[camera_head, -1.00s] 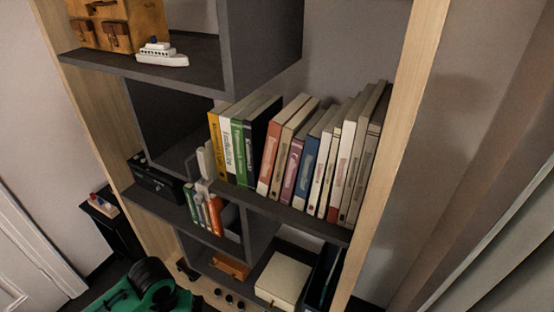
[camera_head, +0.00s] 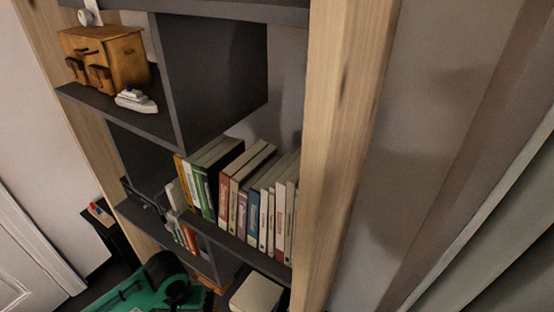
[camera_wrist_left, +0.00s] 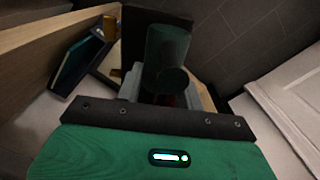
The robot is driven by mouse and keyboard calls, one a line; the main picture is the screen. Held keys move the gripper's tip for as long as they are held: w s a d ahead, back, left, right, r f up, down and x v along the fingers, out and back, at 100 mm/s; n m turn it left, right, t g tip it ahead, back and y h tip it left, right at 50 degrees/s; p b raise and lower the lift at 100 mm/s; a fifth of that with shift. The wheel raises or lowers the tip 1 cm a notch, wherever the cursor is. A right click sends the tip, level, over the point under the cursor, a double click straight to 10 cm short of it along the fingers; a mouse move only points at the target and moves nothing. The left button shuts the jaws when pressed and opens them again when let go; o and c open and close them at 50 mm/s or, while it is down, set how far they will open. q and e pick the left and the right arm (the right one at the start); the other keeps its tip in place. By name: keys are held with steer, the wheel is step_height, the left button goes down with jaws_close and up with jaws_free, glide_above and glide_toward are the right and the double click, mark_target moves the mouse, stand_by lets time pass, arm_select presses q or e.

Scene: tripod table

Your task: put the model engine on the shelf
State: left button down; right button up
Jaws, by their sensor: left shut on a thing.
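The shelf (camera_head: 175,85) is a tall unit with dark boards and light wood uprights, filling the left and middle of the head view. My left gripper (camera_wrist_left: 165,100) is shut on a dark green cylindrical thing with a rounded dark end, which I take to be the model engine (camera_wrist_left: 168,48); a little red shows below it. Much of the thing is hidden by the hand. In the head view only my green and black left arm shows at the bottom; its fingertips are out of sight. My right gripper is in neither view.
The upper left shelf board holds a brown wooden case (camera_head: 105,57) and a white toy ship (camera_head: 136,101). Books (camera_head: 255,205) fill the middle shelf. A pale box (camera_head: 257,293) lies below. A small black stand (camera_head: 112,236) with a colourful toy (camera_head: 99,211) is at left.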

arm_select(q)
step_height(320, 180, up, 13)
steer(key=p, duration=1.2)
steer(key=shift+m, duration=0.6)
steer(key=shift+w+d+r+b, duration=0.1)
steer(key=shift+w+d+b, duration=0.1)
steer(key=shift+d, duration=0.5)
steer(key=shift+w+d+r+b, duration=0.1)
steer(key=shift+w+d+r, duration=0.1)
steer(key=shift+d, duration=0.55)
steer(key=shift+w+d+r+b, duration=0.1)
steer(key=shift+w+d, duration=0.1)
steer(key=shift+d, duration=0.5)
